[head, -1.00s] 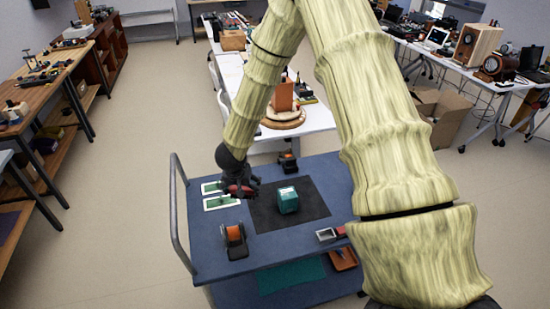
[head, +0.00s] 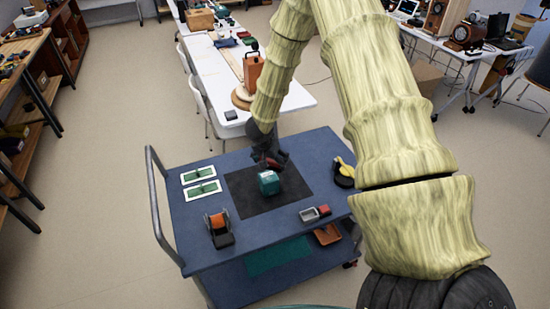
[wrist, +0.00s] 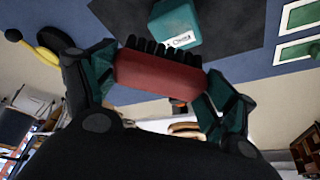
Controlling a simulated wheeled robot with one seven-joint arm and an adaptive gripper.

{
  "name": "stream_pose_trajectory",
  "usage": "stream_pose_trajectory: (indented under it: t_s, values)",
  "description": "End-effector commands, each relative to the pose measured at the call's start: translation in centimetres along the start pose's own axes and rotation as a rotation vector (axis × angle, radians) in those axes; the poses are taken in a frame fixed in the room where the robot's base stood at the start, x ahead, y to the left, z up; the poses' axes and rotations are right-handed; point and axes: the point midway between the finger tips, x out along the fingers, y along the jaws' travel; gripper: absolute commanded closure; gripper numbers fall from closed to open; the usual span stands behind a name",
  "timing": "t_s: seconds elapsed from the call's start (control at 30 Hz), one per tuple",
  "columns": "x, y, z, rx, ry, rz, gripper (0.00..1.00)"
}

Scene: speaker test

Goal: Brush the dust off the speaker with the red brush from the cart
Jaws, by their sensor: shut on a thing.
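The speaker (head: 269,184) is a small teal box on a black mat (head: 245,204) on the blue cart (head: 185,240). It also shows at the top of the wrist view (wrist: 172,28), with a white label on it. My gripper (head: 270,160) is just behind the speaker in the head view. It is shut on the red brush (wrist: 158,76), with a green finger at each end of its block. The black bristles point toward the speaker and overlap its edge in the wrist view. I cannot tell whether they touch it. Dust is too small to make out.
Two green boards (head: 202,189) lie left of the mat. An orange-and-black dispenser (head: 218,226) stands at the front left. A black-and-yellow item (head: 344,172) sits at the right edge. A white table (head: 225,75) stands behind.

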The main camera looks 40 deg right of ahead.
Motion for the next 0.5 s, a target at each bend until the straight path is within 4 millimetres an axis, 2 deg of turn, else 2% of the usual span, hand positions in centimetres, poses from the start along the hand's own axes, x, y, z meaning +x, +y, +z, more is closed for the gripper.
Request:
stream_pose_trajectory:
  t_s: [0.03,0.5]
  values:
    - [0.8,-0.1,0.4,0.000,0.000,0.000,0.38]
    - [4.1,-0.3,1.8,-0.003,0.000,-0.002,0.38]
